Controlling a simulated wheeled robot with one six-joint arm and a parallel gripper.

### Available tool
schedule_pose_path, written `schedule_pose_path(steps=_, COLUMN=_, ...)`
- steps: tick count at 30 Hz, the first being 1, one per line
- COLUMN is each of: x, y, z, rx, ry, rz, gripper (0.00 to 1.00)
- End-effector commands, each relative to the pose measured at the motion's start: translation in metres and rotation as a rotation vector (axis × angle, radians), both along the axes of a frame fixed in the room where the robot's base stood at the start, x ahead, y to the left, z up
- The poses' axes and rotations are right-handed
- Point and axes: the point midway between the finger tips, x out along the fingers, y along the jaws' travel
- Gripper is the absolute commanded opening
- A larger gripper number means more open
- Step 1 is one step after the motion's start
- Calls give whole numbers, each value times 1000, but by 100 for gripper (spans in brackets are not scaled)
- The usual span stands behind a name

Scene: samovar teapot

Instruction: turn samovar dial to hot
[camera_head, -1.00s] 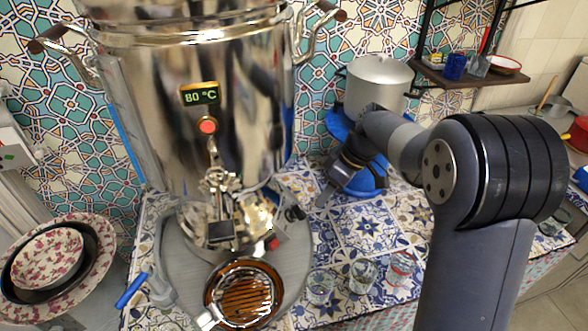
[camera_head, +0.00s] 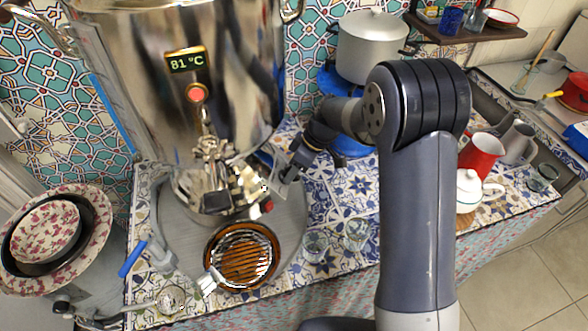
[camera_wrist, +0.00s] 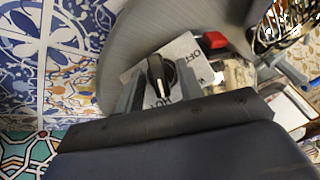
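The samovar (camera_head: 140,100) is a tall shiny metal urn, with a lit display (camera_head: 186,61) reading 81 °C and a red light below it. The dial (camera_wrist: 162,70) is a black knob with a white pointer line on a grey plate at the samovar's base. OFF is printed beside it, and another label is partly hidden. The white line runs roughly up and down in the wrist view. My gripper (camera_wrist: 158,88) has one finger on each side of the knob, with apparent gaps. In the head view my gripper (camera_head: 283,166) is at the base's right side.
A red switch (camera_wrist: 214,40) sits near the dial plate. A brown grille (camera_head: 242,256) lies in front of the samovar on a round grey tray (camera_head: 291,225). Glasses (camera_head: 356,233) stand to the right. A grey pot (camera_head: 369,48) stands behind my arm.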

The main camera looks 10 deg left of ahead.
Motion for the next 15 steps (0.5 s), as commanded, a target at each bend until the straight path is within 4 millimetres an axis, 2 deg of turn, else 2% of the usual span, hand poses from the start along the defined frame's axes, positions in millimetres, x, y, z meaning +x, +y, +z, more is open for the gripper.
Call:
schedule_pose_path(steps=8, x=0, y=0, z=-2, rx=0, ry=0, rz=0, gripper=35)
schedule_pose_path(steps=15, x=0, y=0, z=-1, rx=0, ry=0, rz=-1, gripper=16)
